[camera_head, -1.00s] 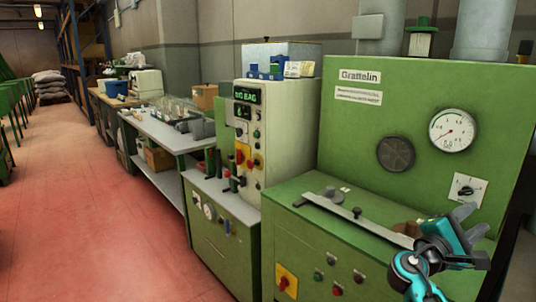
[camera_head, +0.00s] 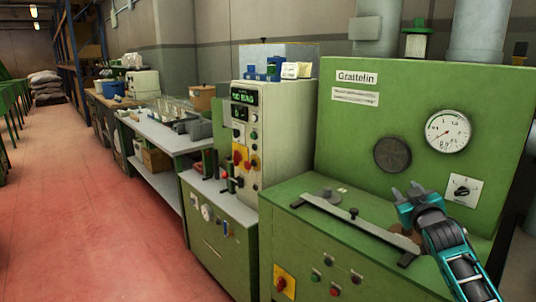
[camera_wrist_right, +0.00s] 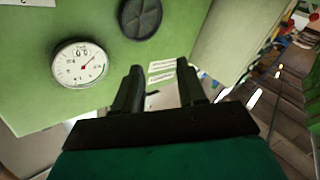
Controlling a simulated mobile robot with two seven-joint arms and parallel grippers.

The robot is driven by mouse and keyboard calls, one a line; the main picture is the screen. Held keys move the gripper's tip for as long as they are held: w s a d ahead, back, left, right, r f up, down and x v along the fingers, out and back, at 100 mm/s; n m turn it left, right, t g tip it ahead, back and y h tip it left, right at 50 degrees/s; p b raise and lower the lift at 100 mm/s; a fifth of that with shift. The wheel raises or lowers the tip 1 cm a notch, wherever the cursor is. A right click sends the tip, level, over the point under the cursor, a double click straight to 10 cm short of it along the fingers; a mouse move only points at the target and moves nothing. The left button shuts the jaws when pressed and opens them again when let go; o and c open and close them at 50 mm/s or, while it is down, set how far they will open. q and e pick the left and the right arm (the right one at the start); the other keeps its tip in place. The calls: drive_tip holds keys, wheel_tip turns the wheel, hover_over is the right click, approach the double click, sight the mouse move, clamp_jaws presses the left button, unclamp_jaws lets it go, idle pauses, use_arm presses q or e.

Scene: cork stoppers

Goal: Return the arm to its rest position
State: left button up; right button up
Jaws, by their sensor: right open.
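My right gripper (camera_head: 408,194) is above the top of the green Grattelin machine (camera_head: 300,240), in front of its upright panel. Its two fingers are apart with nothing between them. In the right wrist view the open fingers (camera_wrist_right: 158,86) point toward the green panel, with the round gauge (camera_wrist_right: 80,66) to their left. My right arm comes in from the lower right in the head view. My left gripper is not in view.
A grey bar (camera_head: 350,222) lies along the machine's top, close to my right gripper. A dial gauge (camera_head: 448,132), a dark round vent (camera_head: 392,154) and a rotary switch (camera_head: 463,191) are on the panel. The red floor (camera_head: 90,230) at left is clear.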

drive_tip(key=s+a+f+g+y, duration=0.1)
drive_tip(key=s+a+f+y, duration=0.1)
drive_tip(key=s+a+f, duration=0.45)
drive_tip(key=s+a+f+g+y, duration=0.1)
drive_tip(key=s+a+f+g, duration=0.15)
drive_tip(key=s+f, duration=0.7)
drive_tip(key=s+a+f+g, duration=0.1)
drive_tip(key=s+a+f, duration=0.2)
drive_tip(key=s, duration=0.4)
drive_tip(key=s+a+f+g+y, duration=0.1)
drive_tip(key=s+a+f, duration=0.2)
drive_tip(key=s+f, duration=0.3)
drive_tip(key=s+a+f+m+g, duration=0.1)
drive_tip(key=s+a+f, duration=0.2)
drive_tip(key=s, duration=0.5)
drive_tip(key=shift+s+f, duration=0.3)
drive_tip(key=shift+f, duration=0.35)
drive_tip(key=shift+d, duration=0.1)
